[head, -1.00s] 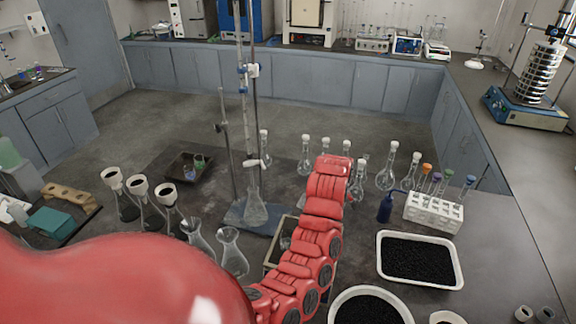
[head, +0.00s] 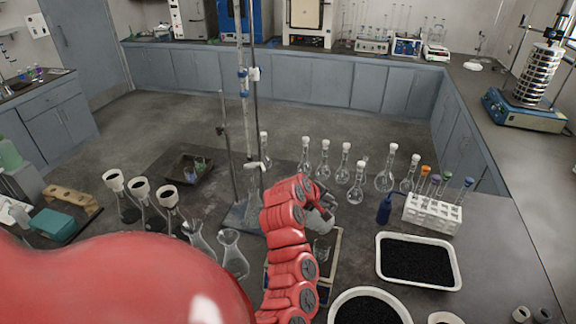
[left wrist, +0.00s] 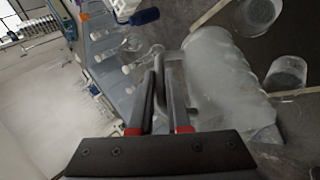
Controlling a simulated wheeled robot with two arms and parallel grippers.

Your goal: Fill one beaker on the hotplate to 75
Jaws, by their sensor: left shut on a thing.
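My left gripper (left wrist: 168,118) is shut on the handle of a clear ribbed glass jug (left wrist: 220,85), which is held tilted in the left wrist view. In the head view the jug (head: 318,222) shows just right of my red left arm. One glass beaker (head: 321,250) stands below it on a dark, wood-edged surface (head: 338,240), which may be the hotplate; my arm hides much of it. Two beakers show in the left wrist view, one at the top (left wrist: 260,12) and one at the right (left wrist: 287,72). I cannot read any fill level. My right gripper is out of view.
A burette stand (head: 252,110) with a flask stands left of my arm. Several stoppered flasks (head: 385,178) stand behind, with a blue bottle (head: 385,208) and a white tube rack (head: 432,213) at right. Trays of black grains (head: 452,272) fill the front right.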

